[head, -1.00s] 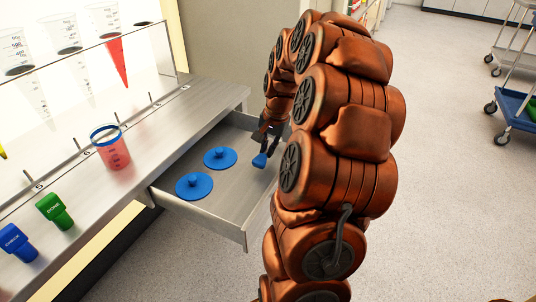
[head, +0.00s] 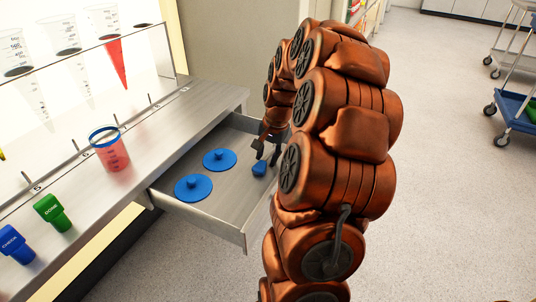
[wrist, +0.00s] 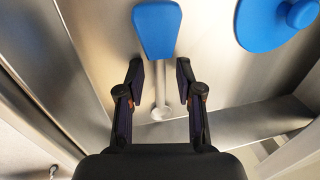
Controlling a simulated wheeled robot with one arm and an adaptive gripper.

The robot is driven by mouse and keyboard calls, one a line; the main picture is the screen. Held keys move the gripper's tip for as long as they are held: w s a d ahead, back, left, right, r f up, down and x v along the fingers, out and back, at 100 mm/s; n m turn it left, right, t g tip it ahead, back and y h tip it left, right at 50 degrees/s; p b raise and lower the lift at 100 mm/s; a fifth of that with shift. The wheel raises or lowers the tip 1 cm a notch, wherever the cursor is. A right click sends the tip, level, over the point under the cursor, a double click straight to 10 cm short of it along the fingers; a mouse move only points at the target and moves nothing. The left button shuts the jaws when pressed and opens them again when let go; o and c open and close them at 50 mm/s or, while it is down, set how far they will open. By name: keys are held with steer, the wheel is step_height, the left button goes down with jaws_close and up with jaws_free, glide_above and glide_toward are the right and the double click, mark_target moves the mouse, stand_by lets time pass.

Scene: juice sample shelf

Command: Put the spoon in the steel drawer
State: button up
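The steel drawer (head: 215,211) is pulled open under the shelf in the head view. The spoon has a blue handle (head: 260,169) and lies in the drawer near its right side, beside two blue lids. In the wrist view the spoon (wrist: 157,30) shows its blue handle and a thin metal stem ending in a small bowl, on the drawer floor. My gripper (head: 268,150) is just above the spoon, partly hidden by my arm in the head view. In the wrist view my gripper (wrist: 160,85) is open, with its fingers on either side of the stem and apart from it.
Two blue lids (head: 219,159) (head: 193,187) lie in the drawer left of the spoon. On the shelf stand a cup of red liquid (head: 110,150), a green tag (head: 53,212) and a blue tag (head: 15,243). A trolley (head: 515,104) stands far right on clear floor.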

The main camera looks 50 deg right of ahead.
step_height(320, 180, up, 12)
steer(key=s+p, duration=0.2)
steer(key=p, duration=0.1)
steer(key=s+a+f+n+g, duration=0.15)
steer(key=a+n, duration=0.25)
steer(key=a, duration=0.6)
steer(key=s+a+f+n+g, duration=0.1)
steer(key=s+a+n, duration=0.15)
steer(key=a, duration=0.75)
steer(key=s+a+f+n+g, duration=0.1)
steer(key=s+a+n, duration=0.3)
steer(key=s, duration=0.5)
steer(key=s+a+f+n+g, duration=0.2)
steer(key=s+a+f+n, duration=0.1)
steer(key=s+a, duration=0.4)
steer(key=shift+s+a+f+n+h, duration=0.3)
steer(key=shift+s+a+f+n, duration=0.1)
steer(key=shift+s+n, duration=0.35)
steer(key=shift+s+r, duration=0.1)
